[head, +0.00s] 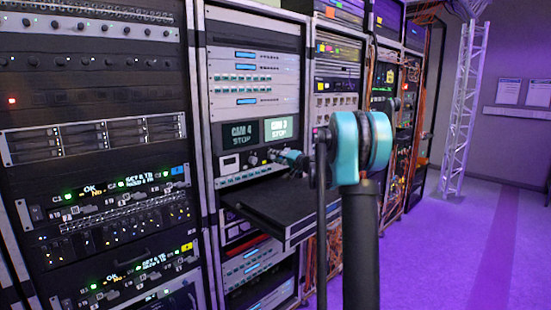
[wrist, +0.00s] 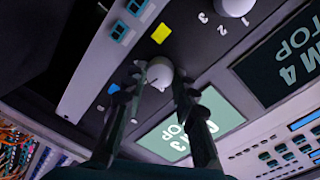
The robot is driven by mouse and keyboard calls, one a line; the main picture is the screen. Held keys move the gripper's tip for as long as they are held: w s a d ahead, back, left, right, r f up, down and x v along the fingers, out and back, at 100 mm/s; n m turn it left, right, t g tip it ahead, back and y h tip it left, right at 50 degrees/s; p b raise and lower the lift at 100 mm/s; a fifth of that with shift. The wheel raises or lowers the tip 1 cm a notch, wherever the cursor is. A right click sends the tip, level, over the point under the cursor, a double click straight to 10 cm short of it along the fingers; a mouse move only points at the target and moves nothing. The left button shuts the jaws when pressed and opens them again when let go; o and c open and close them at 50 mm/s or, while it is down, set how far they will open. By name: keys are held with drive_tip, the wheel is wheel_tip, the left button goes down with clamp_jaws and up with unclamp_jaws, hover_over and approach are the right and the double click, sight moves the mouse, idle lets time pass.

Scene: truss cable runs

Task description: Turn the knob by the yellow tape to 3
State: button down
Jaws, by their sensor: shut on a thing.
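A pale round knob (wrist: 159,71) sits on the dark panel in the wrist view, with the yellow tape (wrist: 160,33) close above it. My gripper (wrist: 160,80) has one finger on each side of the knob and is shut on it. A small dark mark shows on the knob's lower face, but its setting is unclear. The numerals around this knob are hidden or too small to read. In the head view my gripper (head: 290,157) reaches the panel below the CAM screens, and the knob is hard to make out there.
A second knob (wrist: 237,5) with numerals 1, 2, 3 is at the wrist view's top. Blue tape (wrist: 113,88) lies left of the held knob. The CAM 3 screen (wrist: 205,120) is close to my fingers. A black shelf (head: 270,205) juts out below my gripper. Purple floor (head: 450,260) is clear at right.

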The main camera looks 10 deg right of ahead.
idle(0.3)
drive_tip(key=c, duration=1.2)
unclamp_jaws()
drive_tip(key=v, duration=1.2)
